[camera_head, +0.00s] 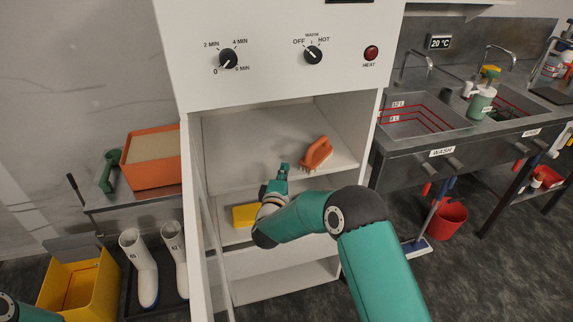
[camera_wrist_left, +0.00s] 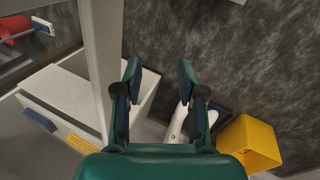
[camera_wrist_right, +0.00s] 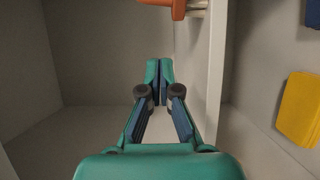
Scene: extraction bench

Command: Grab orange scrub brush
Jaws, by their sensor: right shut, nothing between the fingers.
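The orange scrub brush (camera_head: 317,152) stands bristles down on the upper shelf (camera_head: 270,165) of the open white cabinet, toward its right side. It also shows cut off at the top of the right wrist view (camera_wrist_right: 172,8). My right gripper (camera_head: 282,174) is inside the cabinet opening, left of the brush and apart from it. Its fingertips are together and empty in the right wrist view (camera_wrist_right: 159,82). My left gripper (camera_wrist_left: 160,78) has its fingers spread with nothing between them, above the floor area by the boots.
A yellow block (camera_head: 244,215) lies on the shelf below, beside my right wrist. The cabinet door (camera_head: 207,245) stands open at left. White boots (camera_head: 139,262) and a yellow bin (camera_head: 82,285) are on the left, steel sinks (camera_head: 420,118) on the right.

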